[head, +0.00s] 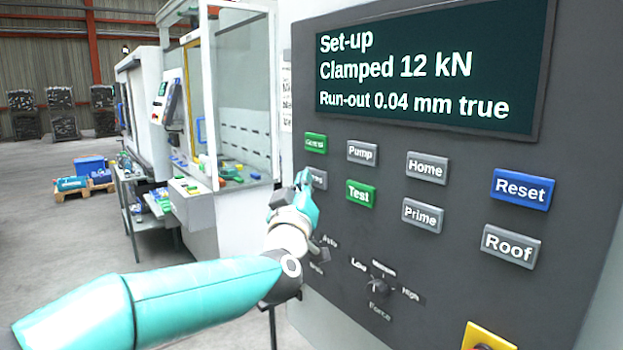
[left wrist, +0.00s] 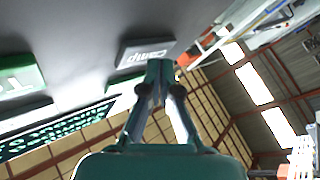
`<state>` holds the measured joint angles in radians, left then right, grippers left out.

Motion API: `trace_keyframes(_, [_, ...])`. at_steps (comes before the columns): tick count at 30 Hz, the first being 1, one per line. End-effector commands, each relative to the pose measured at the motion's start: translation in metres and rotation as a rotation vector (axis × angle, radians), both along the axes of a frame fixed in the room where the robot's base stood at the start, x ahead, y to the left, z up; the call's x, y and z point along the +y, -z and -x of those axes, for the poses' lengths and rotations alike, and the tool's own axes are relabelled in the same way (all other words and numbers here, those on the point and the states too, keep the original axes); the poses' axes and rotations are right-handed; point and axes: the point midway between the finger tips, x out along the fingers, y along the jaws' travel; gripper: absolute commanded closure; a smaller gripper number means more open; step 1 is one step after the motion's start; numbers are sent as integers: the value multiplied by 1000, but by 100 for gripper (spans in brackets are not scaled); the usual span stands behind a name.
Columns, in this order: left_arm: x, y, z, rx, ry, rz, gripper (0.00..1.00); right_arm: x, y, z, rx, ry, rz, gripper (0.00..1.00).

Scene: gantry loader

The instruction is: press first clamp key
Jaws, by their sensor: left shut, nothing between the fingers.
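The control panel (head: 455,265) carries several keys. A grey key (head: 320,180) is partly hidden behind my left gripper (head: 304,180) in the head view. In the left wrist view this grey clamp key (left wrist: 145,54) shows upside-down lettering that seems to read "Clamp". My left gripper is shut and empty, and its closed tips (left wrist: 160,70) are at the key's edge. I cannot tell whether they touch it. The screen (head: 430,65) reads "Set-up", "Clamped 12 kN", "Run-out 0.04 mm true". My right gripper is not in view.
Close by are a green key (head: 316,143), the Pump key (head: 362,153) and the green Test key (head: 361,194). A Force knob (head: 380,287) sits lower. A glass-fronted machine (head: 240,90) stands behind, left of the panel. Open floor (head: 60,225) lies at the left.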

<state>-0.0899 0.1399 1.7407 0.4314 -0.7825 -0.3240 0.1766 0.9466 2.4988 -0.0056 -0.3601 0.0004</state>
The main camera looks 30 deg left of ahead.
Motion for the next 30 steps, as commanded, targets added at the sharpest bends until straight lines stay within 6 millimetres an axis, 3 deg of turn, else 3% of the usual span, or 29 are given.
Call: trace_keyframes(30, [-3, 1, -7, 1, 0, -1, 100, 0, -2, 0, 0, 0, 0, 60])
